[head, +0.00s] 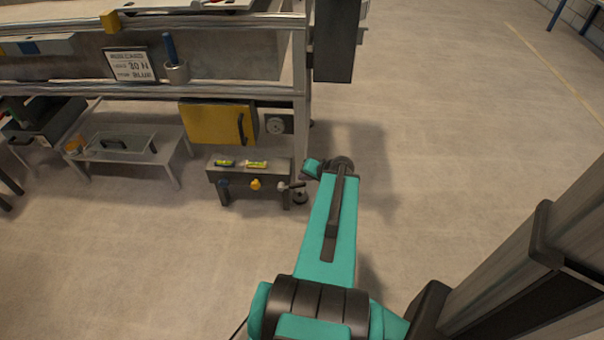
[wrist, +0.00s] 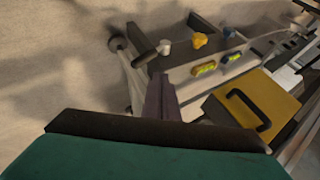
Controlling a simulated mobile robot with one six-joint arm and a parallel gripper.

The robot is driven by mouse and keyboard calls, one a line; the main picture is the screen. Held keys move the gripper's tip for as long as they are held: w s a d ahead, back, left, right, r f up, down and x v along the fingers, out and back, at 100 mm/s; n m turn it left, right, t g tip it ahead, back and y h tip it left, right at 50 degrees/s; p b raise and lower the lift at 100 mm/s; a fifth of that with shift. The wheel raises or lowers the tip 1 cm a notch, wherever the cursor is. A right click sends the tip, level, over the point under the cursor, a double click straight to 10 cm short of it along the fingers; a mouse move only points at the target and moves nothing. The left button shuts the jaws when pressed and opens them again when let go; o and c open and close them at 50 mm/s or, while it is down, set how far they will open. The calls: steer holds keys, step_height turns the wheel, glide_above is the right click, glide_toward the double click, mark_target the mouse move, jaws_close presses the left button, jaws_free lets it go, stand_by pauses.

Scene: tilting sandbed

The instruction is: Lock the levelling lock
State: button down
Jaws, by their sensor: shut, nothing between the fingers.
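A low grey levelling bench (head: 248,174) carries two yellow-green spirit levels on top. On its front are a blue knob (head: 223,184), a yellow knob (head: 256,184) and a pale grey knob (head: 283,187). No label tells which of these is the levelling lock. In the wrist view the pale grey knob (wrist: 164,47), yellow knob (wrist: 200,40) and blue knob (wrist: 228,32) show beyond my gripper (wrist: 162,92). My gripper is shut and empty, apart from all three knobs. In the head view my arm's end is by the bench's right end, its fingertips not clear.
A yellow box with a black handle (head: 217,123) stands behind the bench, beside a small gauge (head: 275,125). The large table frame (head: 299,120) has a leg close behind. A low stand (head: 130,147) is at left. Floor in front and right is clear.

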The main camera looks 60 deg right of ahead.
steer(key=p+v, duration=0.4)
steer(key=p, duration=0.1)
steer(key=shift+s+d+p, duration=0.1)
steer(key=shift+s+p, duration=0.25)
steer(key=shift+s, duration=0.05)
steer(key=shift+s, duration=0.1)
stand_by(0.6)
